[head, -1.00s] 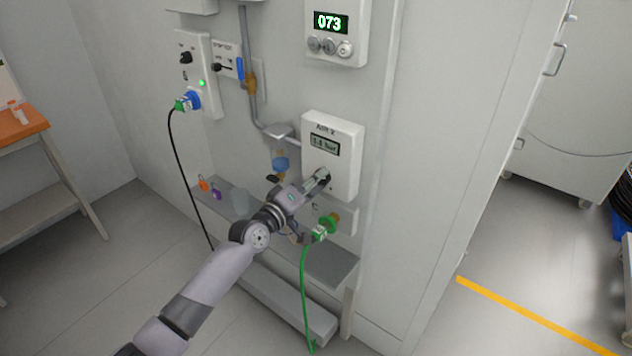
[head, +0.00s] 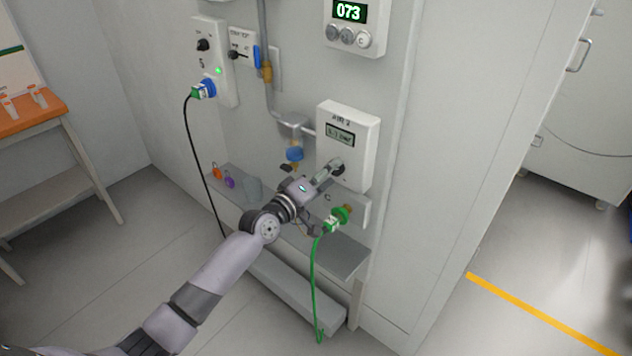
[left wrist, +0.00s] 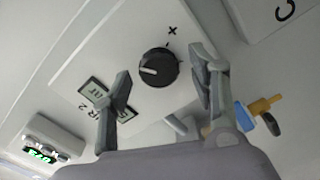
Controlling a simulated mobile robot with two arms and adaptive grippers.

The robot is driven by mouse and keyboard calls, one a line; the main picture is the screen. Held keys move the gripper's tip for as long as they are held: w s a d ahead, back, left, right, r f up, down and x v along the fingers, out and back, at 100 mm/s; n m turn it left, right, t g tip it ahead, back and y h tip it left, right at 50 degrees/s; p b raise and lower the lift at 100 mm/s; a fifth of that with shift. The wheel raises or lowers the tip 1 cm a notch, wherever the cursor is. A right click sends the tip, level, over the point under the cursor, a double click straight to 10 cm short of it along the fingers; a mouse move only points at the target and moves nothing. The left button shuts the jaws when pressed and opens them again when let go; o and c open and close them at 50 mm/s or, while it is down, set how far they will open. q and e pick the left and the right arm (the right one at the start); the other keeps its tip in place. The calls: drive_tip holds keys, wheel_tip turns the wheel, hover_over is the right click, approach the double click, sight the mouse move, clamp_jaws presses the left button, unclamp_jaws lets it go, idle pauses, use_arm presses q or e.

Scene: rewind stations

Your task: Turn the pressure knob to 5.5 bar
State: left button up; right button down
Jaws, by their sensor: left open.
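The black round pressure knob (left wrist: 158,68) sits on the white AIR 2 box (head: 362,115), below its small grey display (head: 341,134). The display shows a bar value whose digits are too blurred to read surely. A light pointer mark shows on the knob in the left wrist view, and a plus sign is printed beside it. My left gripper (head: 328,174) is at the box front, close to the knob. In the left wrist view, the fingers of my left gripper (left wrist: 160,62) are spread to either side of the knob, with visible gaps. My right gripper is not in view.
A green plug (head: 335,220) with a green hose is just below the box. A blue-topped fitting (head: 294,153) and pipe are left of it. A grey shelf (head: 335,253) runs underneath. A panel reading 073 (head: 349,12) is above. An orange-topped bench (head: 30,108) stands left.

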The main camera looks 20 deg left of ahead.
use_arm(q)
drive_tip(key=v, duration=1.1)
drive_tip(key=shift+s, duration=0.2)
drive_tip(key=shift+a+r, duration=0.1)
drive_tip(key=s+a+f+m+g+y, duration=0.15)
drive_tip(key=s+f, duration=0.25)
drive_tip(key=f, duration=0.8)
drive_tip(key=s+a+f+m+g+y, duration=0.1)
drive_tip(key=s+a+f+g+y, duration=0.2)
drive_tip(key=f, duration=0.9)
drive_tip(key=s+f+m+g+y, duration=0.1)
drive_tip(key=s+f+g, duration=0.3)
drive_tip(key=f, duration=0.9)
drive_tip(key=s+f+m+g, duration=0.3)
drive_tip(key=s+f, duration=0.9)
drive_tip(key=s, duration=0.3)
drive_tip(key=s+d+f+m+g, duration=0.2)
drive_tip(key=s+f, duration=0.2)
drive_tip(key=s, duration=0.7)
drive_tip(key=s+d+f+m+g, duration=0.2)
drive_tip(key=s+f, duration=0.3)
drive_tip(key=s, duration=0.7)
drive_tip(key=shift+s+d+m+y+p, duration=0.2)
drive_tip(key=shift+d+m+y+p, duration=0.15)
drive_tip(key=shift+d+m+p, duration=0.15)
drive_tip(key=shift+g, duration=0.25)
